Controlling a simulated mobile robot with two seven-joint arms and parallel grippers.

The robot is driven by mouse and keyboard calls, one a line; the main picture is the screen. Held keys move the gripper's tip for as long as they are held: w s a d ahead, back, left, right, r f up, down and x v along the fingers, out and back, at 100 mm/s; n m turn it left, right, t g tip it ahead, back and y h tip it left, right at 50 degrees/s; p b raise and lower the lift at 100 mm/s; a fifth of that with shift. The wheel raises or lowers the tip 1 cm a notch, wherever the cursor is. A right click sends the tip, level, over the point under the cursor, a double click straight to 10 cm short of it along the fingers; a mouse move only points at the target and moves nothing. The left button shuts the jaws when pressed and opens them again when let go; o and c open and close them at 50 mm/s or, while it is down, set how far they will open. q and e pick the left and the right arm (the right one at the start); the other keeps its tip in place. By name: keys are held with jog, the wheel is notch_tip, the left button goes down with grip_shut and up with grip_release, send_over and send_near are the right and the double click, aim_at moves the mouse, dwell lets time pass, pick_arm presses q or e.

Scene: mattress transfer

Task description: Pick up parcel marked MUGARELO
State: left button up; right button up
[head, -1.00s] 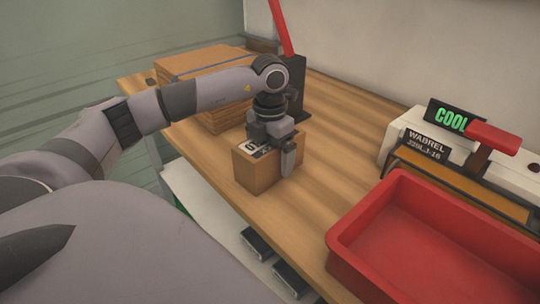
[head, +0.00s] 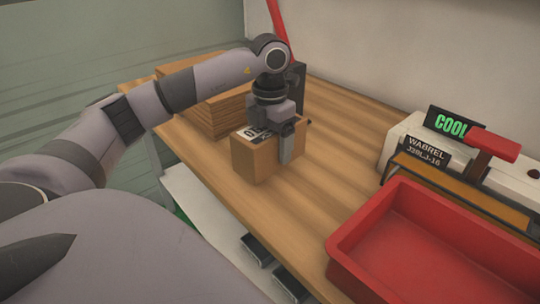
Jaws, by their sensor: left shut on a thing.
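A small brown cardboard parcel (head: 254,161) is at the left-middle of the wooden table. A white label with black print lies on its top, partly covered by my gripper, and I cannot read the name on it. My left gripper (head: 287,148) is shut on this parcel from above, with one finger showing down its right side. The parcel is upright and appears to be slightly above the tabletop. My right gripper is not in view.
A stack of flat cardboard (head: 205,112) lies behind the parcel. A red tray (head: 400,192) stands at front right. Behind it is a white machine with a red handle (head: 494,143), a "COOL" display (head: 447,121) and a "WABREL" plate (head: 426,147). The table middle (head: 335,135) is clear.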

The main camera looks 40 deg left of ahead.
pick_arm(q)
notch_tip(320, 180, up, 14)
jog(key=p, duration=0.3)
jog(key=shift+f+p, duration=0.15)
jog(key=shift+p, duration=0.2)
jog(key=shift+d+r+p, duration=0.15)
jog(key=shift+r+p, duration=0.2)
jog(key=shift+r, duration=0.35)
